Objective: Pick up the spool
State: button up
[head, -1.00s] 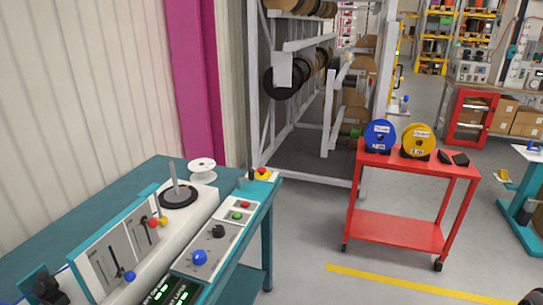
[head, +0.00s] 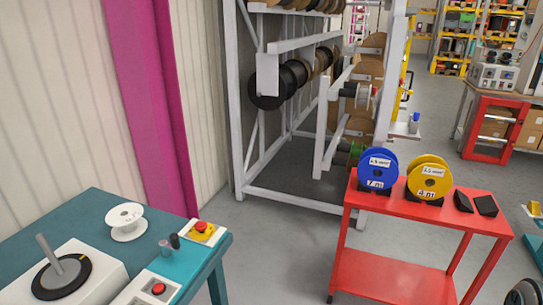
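A white empty spool (head: 126,221) lies on the teal workbench (head: 99,204) at the left, beyond a black disc with an upright grey spindle (head: 61,270). A blue spool (head: 377,167) labelled 7 m stands upright on the red cart (head: 387,273). A yellow spool (head: 428,179) labelled 4 m stands beside it to the right. I cannot tell which one the task means. My gripper is not in view.
A red emergency button on a yellow box (head: 202,231) sits at the bench's right corner. A grey rack (head: 249,177) with reels stands behind. Grey floor is clear between bench and cart.

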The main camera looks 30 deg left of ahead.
aim_at(127, 222)
jog(key=u, duration=0.35)
jog(key=i, duration=1.5)
jog(key=u, duration=1.65)
jog(key=i, duration=0.9)
jog(key=u, duration=1.05)
jog(key=i, duration=0.3)
jog(key=u, duration=0.15)
